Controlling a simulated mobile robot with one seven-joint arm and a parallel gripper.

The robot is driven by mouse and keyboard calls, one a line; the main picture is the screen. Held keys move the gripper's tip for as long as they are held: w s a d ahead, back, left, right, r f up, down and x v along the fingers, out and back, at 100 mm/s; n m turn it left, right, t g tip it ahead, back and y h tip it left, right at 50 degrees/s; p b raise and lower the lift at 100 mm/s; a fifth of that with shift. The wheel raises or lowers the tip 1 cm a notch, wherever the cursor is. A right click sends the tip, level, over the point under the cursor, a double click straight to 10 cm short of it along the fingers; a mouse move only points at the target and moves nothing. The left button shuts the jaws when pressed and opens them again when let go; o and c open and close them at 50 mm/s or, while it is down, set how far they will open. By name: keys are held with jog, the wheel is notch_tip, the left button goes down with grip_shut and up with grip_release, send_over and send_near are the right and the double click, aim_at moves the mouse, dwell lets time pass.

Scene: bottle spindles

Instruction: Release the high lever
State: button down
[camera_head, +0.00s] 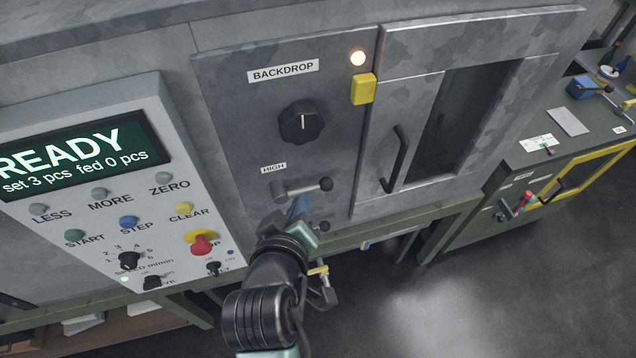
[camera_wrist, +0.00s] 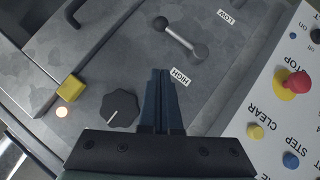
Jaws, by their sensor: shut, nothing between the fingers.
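The high lever (camera_head: 302,188) is a grey bar with a dark ball knob, under the HIGH label on the grey machine panel. In the head view it points right, close to level, with its pivot at left. The wrist view shows the whole high lever (camera_wrist: 181,39) beyond my fingertips, apart from them. My gripper (camera_head: 301,203) is in front of the panel just below the lever in the head view. Its blue fingers (camera_wrist: 160,73) are together and empty, pointing near the HIGH label (camera_wrist: 180,77). A second lever's knob (camera_head: 323,227) shows lower down, its bar mostly hidden behind my gripper.
A black rotary knob (camera_head: 301,122) sits under the BACKDROP label, with a lit lamp (camera_head: 358,58) and yellow block (camera_head: 363,88) nearby. A door handle (camera_head: 395,159) sticks out at right. The control panel (camera_head: 185,120), reading READY, stands at left with a red stop button (camera_head: 201,242).

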jog(key=p, duration=0.2)
send_over(318, 187)
jog(key=s+a, duration=0.2)
jog(key=s, duration=0.1)
notch_tip(318, 187, down, 5)
jog(key=shift+w+d+f+p, duration=0.25)
jog(key=shift+d+f, duration=0.3)
jog(key=shift+f, duration=0.3)
jog(key=shift+w+d+f+p, duration=0.1)
jog(key=shift+w+d+f, duration=0.15)
jog(key=shift+d+f, duration=0.4)
